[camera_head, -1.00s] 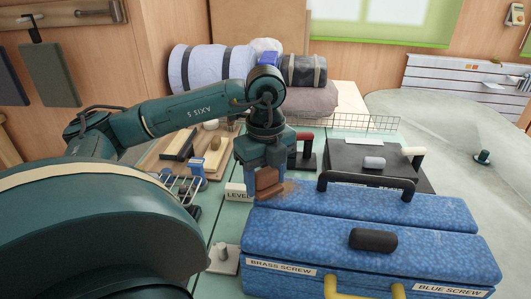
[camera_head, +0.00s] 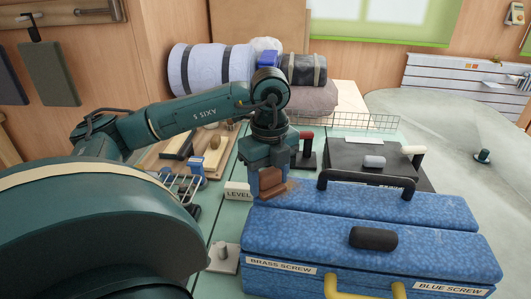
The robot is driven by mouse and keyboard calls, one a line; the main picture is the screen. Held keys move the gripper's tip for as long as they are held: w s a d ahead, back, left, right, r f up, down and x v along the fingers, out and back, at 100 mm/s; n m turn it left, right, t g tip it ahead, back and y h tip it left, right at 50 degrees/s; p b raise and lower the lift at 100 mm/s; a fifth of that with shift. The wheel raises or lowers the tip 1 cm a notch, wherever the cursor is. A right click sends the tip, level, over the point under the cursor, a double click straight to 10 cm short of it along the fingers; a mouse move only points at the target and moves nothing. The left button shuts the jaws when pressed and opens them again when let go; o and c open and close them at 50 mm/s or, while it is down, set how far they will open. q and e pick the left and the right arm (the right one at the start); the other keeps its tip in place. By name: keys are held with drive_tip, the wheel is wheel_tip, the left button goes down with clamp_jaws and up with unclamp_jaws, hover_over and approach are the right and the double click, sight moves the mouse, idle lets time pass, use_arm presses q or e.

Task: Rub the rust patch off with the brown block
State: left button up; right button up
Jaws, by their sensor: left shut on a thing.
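The brown block (camera_head: 270,184) is held in my left gripper (camera_head: 267,180), which is shut on it and points down. The block is at the left end of the rear lid of the blue toolbox (camera_head: 430,210). The rust patch (camera_head: 291,187) shows as a small brown smudge on that lid, just right of the block; part of it is hidden behind the block and fingers. The block appears to touch the lid, but I cannot tell for sure. My right gripper is not in view.
A black handle (camera_head: 365,180) rises from the rear lid, and a dark grip (camera_head: 373,239) lies on the front lid. A LEVEL sign (camera_head: 238,194) stands left of the toolbox. A black case (camera_head: 375,160) is behind it. A wire basket (camera_head: 350,122) stands further back.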

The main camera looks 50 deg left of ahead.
sight(282, 171)
use_arm(q)
drive_tip(key=shift+w+d+r+p, duration=0.15)
drive_tip(key=shift+w+p, duration=0.15)
drive_tip(key=shift+w, duration=0.45)
drive_tip(key=shift+w+d+p, duration=0.15)
drive_tip(key=shift+w+p, duration=0.15)
drive_tip(key=shift+w, duration=0.65)
drive_tip(key=shift+w, duration=0.1)
drive_tip(key=shift+w+d+f+p, duration=0.1)
drive_tip(key=shift+w+d+p, duration=0.1)
drive_tip(key=shift+w, duration=0.5)
drive_tip(key=shift+w+d+f+p, duration=0.1)
drive_tip(key=shift+w+p, duration=0.05)
drive_tip(key=shift+w, duration=0.5)
drive_tip(key=shift+w+d+p, duration=0.1)
drive_tip(key=shift+w+p, duration=0.1)
drive_tip(key=shift+w, duration=0.5)
drive_tip(key=shift+s+a+r+b, duration=0.1)
drive_tip(key=shift+s+a+b, duration=0.1)
drive_tip(key=shift+s, duration=0.9)
drive_tip(key=shift+s+a+b, duration=0.1)
drive_tip(key=shift+s+a, duration=0.1)
drive_tip(key=shift+s, duration=0.9)
